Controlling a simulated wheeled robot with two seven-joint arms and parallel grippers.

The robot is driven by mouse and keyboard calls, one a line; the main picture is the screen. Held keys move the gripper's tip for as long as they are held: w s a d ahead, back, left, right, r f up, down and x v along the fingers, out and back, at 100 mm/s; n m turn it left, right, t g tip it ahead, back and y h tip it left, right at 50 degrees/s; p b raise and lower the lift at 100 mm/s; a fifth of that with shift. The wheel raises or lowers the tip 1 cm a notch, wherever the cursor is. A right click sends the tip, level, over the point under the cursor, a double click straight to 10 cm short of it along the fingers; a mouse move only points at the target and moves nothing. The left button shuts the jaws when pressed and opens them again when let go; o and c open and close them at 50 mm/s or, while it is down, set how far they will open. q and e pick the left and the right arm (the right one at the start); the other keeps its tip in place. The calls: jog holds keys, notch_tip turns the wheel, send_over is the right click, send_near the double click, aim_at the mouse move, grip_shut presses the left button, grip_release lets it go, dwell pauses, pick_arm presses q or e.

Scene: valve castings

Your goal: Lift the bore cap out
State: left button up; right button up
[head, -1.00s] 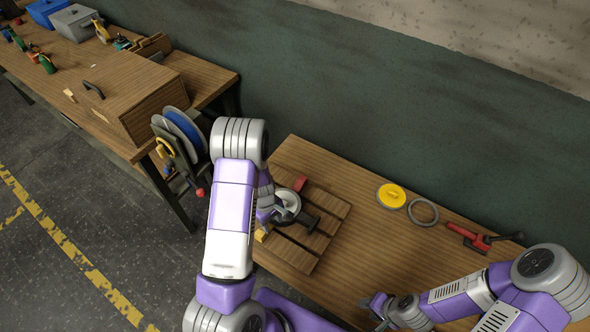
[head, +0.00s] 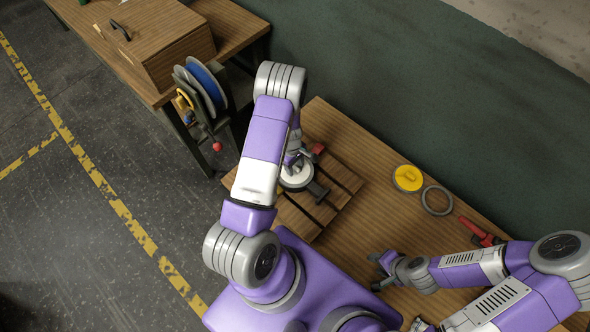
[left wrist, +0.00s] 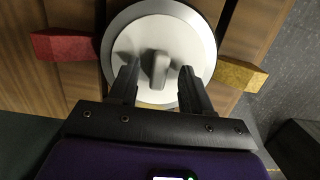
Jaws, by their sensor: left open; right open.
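The bore cap (left wrist: 135,45) is a pale round disc with a raised grey grip tab (left wrist: 158,68), set inside a grey metal rim (left wrist: 110,72) in the left wrist view. In the head view the pale cap (head: 297,177) shows on the wooden pallet, partly hidden by my left arm. My left gripper (left wrist: 157,74) is open, with one finger on each side of the tab and gaps to it. It also shows in the head view (head: 299,160), mostly covered. My right gripper (head: 378,272) is open and empty over the table's near side, away from the pallet.
A red block (left wrist: 65,46) and a yellow block (left wrist: 242,74) flank the casting. A yellow disc (head: 407,178), a grey ring (head: 437,200) and a red-handled tool (head: 478,232) lie right of the pallet (head: 338,172). Bare table (head: 375,215) lies between.

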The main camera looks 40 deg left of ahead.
aim_at(295, 167)
pick_arm(q)
jog(key=shift+c, duration=0.2)
grip_shut()
notch_tip(295, 167, up, 10)
jog(key=shift+p, duration=0.4)
dwell(0.4)
